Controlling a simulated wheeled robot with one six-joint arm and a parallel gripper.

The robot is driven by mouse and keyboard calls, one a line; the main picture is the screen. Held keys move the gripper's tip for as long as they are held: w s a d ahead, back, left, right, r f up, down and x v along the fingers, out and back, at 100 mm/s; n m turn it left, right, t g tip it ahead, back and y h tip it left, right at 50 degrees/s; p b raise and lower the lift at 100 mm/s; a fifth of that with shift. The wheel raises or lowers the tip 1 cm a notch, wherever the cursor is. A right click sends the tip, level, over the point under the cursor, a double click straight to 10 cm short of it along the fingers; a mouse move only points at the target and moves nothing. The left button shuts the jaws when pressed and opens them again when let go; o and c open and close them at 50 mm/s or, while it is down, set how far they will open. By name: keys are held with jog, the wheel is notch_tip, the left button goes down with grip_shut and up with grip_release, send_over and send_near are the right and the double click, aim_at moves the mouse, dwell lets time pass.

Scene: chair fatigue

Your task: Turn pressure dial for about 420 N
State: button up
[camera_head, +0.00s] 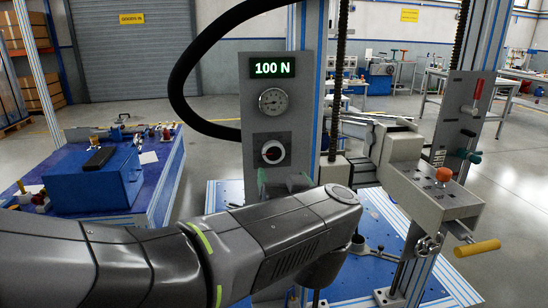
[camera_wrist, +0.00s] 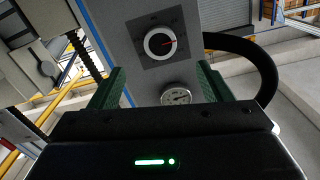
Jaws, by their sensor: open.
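The digital display (camera_head: 272,68) reads 100 N in green. A round gauge (camera_head: 273,101) sits between display and dial; it also shows in the wrist view (camera_wrist: 176,95). My gripper (camera_head: 285,182) is just below the dial in the head view. Its green fingers are spread and empty in the wrist view (camera_wrist: 160,84), with no contact on the dial visible.
A black hose (camera_head: 185,75) loops left of the panel. A threaded column (camera_head: 338,80) and a grey box with an orange knob (camera_head: 444,175) and yellow handle (camera_head: 477,248) stand right. A blue table (camera_head: 160,165) with a blue box (camera_head: 95,180) is left.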

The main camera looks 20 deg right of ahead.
aim_at(273, 157)
jog(key=p+x, duration=0.1)
jog(key=x, duration=0.9)
jog(key=shift+w, duration=0.15)
jog(key=shift+c, duration=0.4)
jog(key=c, duration=0.9)
jog(key=shift+a+f+b, duration=0.1)
jog(key=shift+f+b, duration=0.1)
jog(key=shift+b, duration=0.5)
